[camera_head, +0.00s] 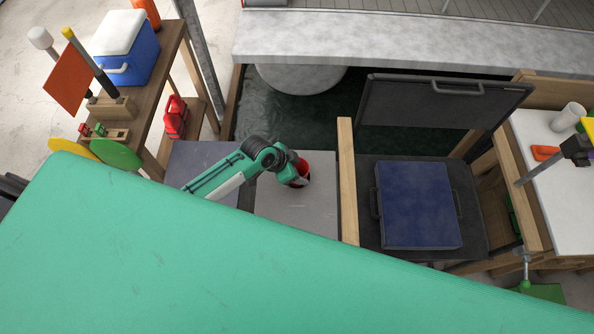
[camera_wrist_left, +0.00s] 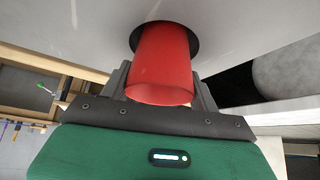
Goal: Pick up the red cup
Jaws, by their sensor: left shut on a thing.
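The red cup (camera_head: 305,165) is on or just above a light grey tabletop (camera_head: 295,215) in the middle of the head view. My left gripper (camera_head: 298,175) is shut on it, its arm reaching in from the left. In the left wrist view the cup (camera_wrist_left: 163,68) sits between the two dark fingers (camera_wrist_left: 163,85). A dark round patch (camera_wrist_left: 135,38) lies on the grey surface around the cup's far end. I cannot tell whether it is a shadow or a coaster, or whether the cup touches the surface. My right gripper is not in view.
A wooden post (camera_head: 347,180) rises just right of the grey tabletop. Beyond it lies a blue panel (camera_head: 415,205) on a dark surface, with a raised dark lid (camera_head: 430,105) behind. A shelf at left carries a blue cooler (camera_head: 128,55). A white-topped bench (camera_head: 560,190) stands at right.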

